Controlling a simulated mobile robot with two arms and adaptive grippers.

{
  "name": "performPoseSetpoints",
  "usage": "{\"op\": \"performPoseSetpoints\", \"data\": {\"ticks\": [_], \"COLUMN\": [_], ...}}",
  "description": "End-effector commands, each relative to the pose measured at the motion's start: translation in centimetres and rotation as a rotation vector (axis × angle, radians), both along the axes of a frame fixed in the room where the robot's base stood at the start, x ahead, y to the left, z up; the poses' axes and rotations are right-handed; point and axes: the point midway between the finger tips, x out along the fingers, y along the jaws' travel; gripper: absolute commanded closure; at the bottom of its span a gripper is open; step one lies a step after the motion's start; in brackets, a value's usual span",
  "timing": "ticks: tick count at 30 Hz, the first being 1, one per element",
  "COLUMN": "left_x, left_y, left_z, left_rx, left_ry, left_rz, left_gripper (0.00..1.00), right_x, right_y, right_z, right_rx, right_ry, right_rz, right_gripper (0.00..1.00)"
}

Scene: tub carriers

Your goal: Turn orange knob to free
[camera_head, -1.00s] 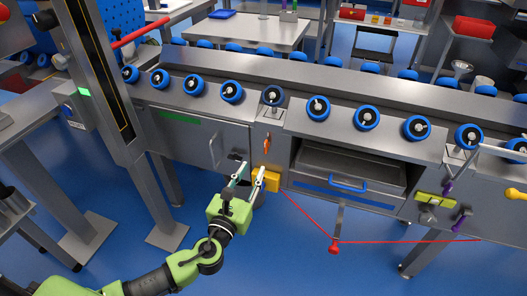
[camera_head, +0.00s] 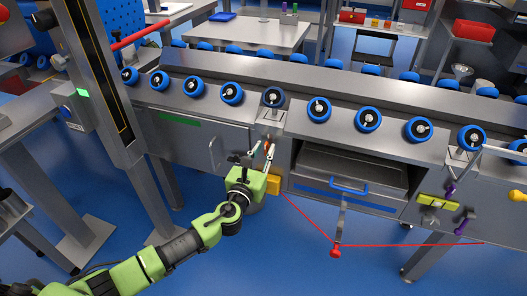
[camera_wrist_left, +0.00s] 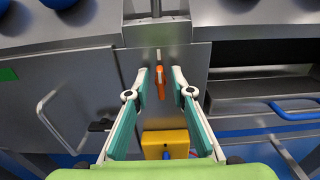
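The orange knob (camera_wrist_left: 160,82) is a narrow upright handle on the grey metal panel between the cabinet door and the drawer bay. It also shows in the head view (camera_head: 268,148), partly behind my fingers. My left gripper (camera_wrist_left: 160,72) is open, with one finger on each side of the knob in the wrist view. I cannot tell whether the fingertips touch it. In the head view the left gripper (camera_head: 262,152) is in front of the panel, reaching up toward the knob. My right gripper is not in view.
A yellow box (camera_wrist_left: 165,144) sits on the panel below the knob. A door handle (camera_wrist_left: 62,122) is to the left, and a drawer with a blue handle (camera_head: 348,187) is to the right. A red cord (camera_head: 310,220) hangs below to a red tag (camera_head: 335,251).

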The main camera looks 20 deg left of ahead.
Motion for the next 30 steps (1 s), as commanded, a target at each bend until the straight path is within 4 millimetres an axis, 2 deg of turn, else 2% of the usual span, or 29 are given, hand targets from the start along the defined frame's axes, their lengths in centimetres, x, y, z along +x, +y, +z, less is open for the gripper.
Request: {"op": "performPoseSetpoints", "data": {"ticks": [1, 2, 16, 23, 30], "left_x": [0.0, 0.0, 0.0, 0.1, 0.1], "left_y": [0.0, 0.0, 0.1, 0.3, 0.6], "left_z": [0.0, 0.0, 0.0, 0.0, 0.0], "left_rx": [0.000, 0.000, -0.066, -0.221, -0.446], "left_ry": [0.000, 0.000, 0.000, 0.004, 0.010], "left_rz": [0.000, 0.000, 0.001, 0.002, 0.001], "left_gripper": [0.96, 1.00, 1.00, 1.00, 1.00], "right_x": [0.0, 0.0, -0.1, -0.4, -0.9], "right_y": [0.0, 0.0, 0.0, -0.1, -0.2], "right_z": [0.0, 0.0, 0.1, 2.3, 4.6], "right_rx": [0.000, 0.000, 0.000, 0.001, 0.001], "right_ry": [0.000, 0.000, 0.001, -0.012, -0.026], "right_rz": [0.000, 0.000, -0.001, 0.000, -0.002], "right_gripper": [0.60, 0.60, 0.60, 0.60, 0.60]}}
